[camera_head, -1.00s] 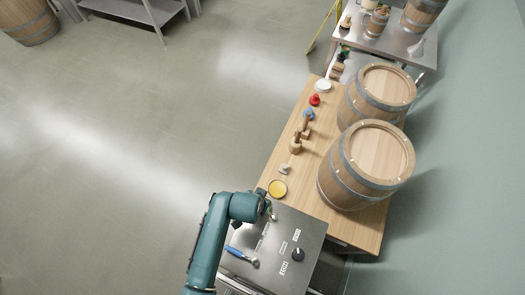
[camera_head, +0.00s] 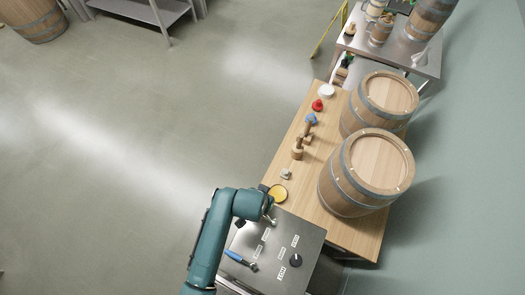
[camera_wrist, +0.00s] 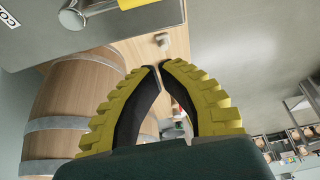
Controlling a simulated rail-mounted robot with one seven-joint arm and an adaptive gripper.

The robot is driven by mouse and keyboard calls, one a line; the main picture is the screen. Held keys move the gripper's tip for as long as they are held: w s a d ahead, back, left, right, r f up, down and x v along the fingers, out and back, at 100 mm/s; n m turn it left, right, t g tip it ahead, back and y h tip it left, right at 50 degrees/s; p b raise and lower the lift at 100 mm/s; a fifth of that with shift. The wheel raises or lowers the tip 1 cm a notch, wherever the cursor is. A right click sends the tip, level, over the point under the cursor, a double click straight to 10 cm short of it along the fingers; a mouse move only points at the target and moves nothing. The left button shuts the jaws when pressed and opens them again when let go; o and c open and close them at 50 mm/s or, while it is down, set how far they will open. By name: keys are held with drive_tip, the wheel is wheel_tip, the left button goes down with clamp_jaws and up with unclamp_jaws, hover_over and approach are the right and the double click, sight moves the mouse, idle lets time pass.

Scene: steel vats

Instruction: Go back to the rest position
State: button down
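My arm, teal, reaches up from the bottom of the head view. In the wrist view my gripper (camera_wrist: 161,66) shows two yellow ribbed fingers with dark inner faces. They curve inward until their tips almost meet, with nothing held between them.
Two barrels (camera_head: 367,172) (camera_head: 385,96) and several small items stand on the wooden table (camera_head: 300,206). Open floor (camera_head: 120,140) lies to the left.

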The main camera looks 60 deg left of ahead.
drive_tip(key=v, duration=0.6)
drive_tip(key=shift+s+d, duration=0.2)
drive_tip(key=shift+s, duration=0.15)
drive_tip(key=shift+r, duration=0.1)
